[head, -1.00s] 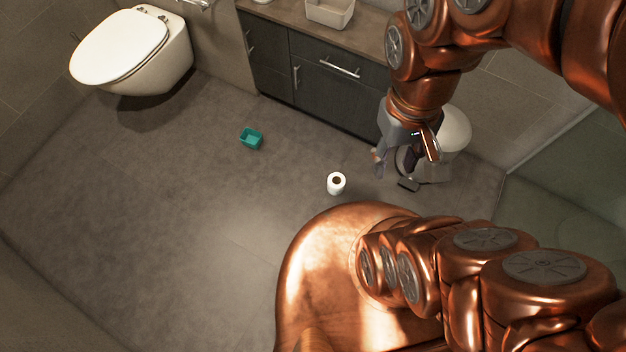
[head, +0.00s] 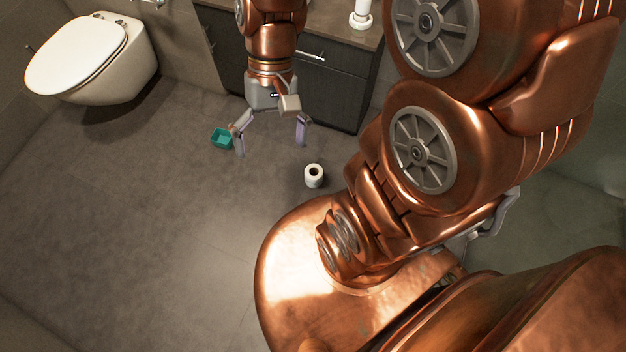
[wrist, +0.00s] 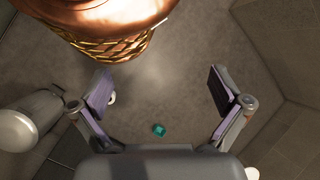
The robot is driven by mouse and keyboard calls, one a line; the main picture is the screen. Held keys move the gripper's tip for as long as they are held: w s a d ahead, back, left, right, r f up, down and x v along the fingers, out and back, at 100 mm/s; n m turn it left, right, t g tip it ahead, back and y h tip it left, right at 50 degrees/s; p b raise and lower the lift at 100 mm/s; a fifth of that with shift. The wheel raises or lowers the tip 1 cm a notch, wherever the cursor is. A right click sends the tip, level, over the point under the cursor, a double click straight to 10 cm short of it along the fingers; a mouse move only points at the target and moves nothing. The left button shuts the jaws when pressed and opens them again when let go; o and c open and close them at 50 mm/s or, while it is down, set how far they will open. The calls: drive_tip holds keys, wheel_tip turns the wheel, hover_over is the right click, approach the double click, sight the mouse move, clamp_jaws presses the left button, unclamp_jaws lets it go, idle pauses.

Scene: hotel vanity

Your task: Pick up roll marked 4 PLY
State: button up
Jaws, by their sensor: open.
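A white toilet roll (head: 314,176) stands upright on the grey floor, its dark core hole facing up. No 4 PLY mark is readable on it. My gripper (head: 270,148) hangs to the left of the roll in the head view, fingers spread and pointing down, with nothing between them. In the wrist view, my gripper (wrist: 160,88) is also open and empty. A small white edge, likely the roll (wrist: 112,98), shows beside the left finger there and is mostly hidden by it.
A small teal box (head: 221,138) lies on the floor just left of my gripper. A dark vanity (head: 335,92) stands behind, with a white item (head: 360,15) on its counter. A toilet (head: 95,60) is at upper left. The floor at left is clear.

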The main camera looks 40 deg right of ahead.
drive_tip(key=w+f+m+y+b, duration=0.65)
drive_tip(key=w+f+b, duration=0.65)
drive_tip(key=f, duration=0.5)
drive_tip(key=m+t+y+b, duration=0.3)
drive_tip(key=m+t+b, duration=1.4)
drive_tip(key=b, duration=0.3)
hover_over(314, 173)
drive_tip(key=s+a, duration=0.1)
drive_tip(key=s, duration=0.3)
wheel_tip(314, 173, down, 52)
drive_tip(key=s+d+f+m+h+b, duration=0.1)
drive_tip(key=f, duration=0.2)
drive_tip(key=s+d+f+m+t+h+b, duration=0.1)
drive_tip(key=f, duration=0.3)
drive_tip(key=s+d+f+m+t+h+b, duration=0.1)
drive_tip(key=s+f+b, duration=0.1)
drive_tip(key=f, duration=0.2)
drive_tip(key=shift+s+d+f+h, duration=0.1)
drive_tip(key=shift+d+f+h, duration=0.05)
drive_tip(key=shift+d+h, duration=0.15)
drive_tip(key=shift+b+x, duration=0.45)
drive_tip(key=shift+x, duration=0.65)
drive_tip(key=shift+w+a+f+b, duration=0.15)
drive_tip(key=shift+w+a+b, duration=0.15)
drive_tip(key=shift+w+b, duration=0.2)
drive_tip(key=b+x, duration=0.2)
drive_tip(key=x, duration=0.1)
drive_tip(key=shift+w+d, duration=0.1)
drive_tip(key=shift+w+a, duration=0.35)
drive_tip(key=shift+w, duration=0.15)
